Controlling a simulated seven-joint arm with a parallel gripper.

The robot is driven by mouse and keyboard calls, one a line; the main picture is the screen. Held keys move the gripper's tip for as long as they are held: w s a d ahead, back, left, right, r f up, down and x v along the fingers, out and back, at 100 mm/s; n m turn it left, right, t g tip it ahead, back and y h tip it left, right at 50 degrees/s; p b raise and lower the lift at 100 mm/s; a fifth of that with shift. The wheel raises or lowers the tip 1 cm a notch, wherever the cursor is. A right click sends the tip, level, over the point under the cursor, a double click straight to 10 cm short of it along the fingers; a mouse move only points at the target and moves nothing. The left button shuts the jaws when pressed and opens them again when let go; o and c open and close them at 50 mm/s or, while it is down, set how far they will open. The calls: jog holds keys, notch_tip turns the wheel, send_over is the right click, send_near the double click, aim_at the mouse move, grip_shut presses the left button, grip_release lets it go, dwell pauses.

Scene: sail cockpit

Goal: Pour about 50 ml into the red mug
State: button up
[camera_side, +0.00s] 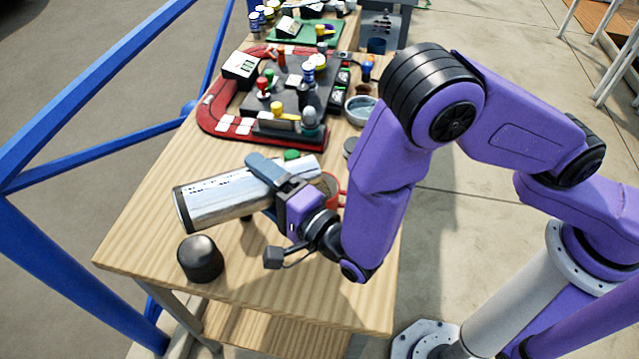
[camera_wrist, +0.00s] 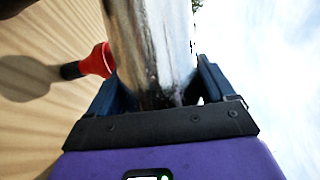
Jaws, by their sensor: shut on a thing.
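My gripper (camera_side: 276,182) is shut around a silver metal flask (camera_side: 212,198) and holds it above the wooden table, lying close to horizontal. Its dark-rimmed end points left in the side view. Its other end reaches right, behind my gripper. The red mug (camera_side: 333,187) shows partly just right of that end, mostly hidden by my gripper. I cannot tell whether any liquid is flowing. In the wrist view the flask (camera_wrist: 152,40) stands between the fingers (camera_wrist: 155,88). A red object with a dark end (camera_wrist: 97,62) is beside it; I cannot tell whether this is the mug.
A black rounded cup or cap (camera_side: 200,259) stands on the table (camera_side: 300,290) near its front left. A red-bordered tray (camera_side: 208,112) with several small items lies farther back. A round bowl (camera_side: 360,110) is right of it. Blue rails (camera_side: 80,100) run along the left.

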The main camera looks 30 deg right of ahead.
jog(key=shift+a, duration=0.65)
dwell(1.4)
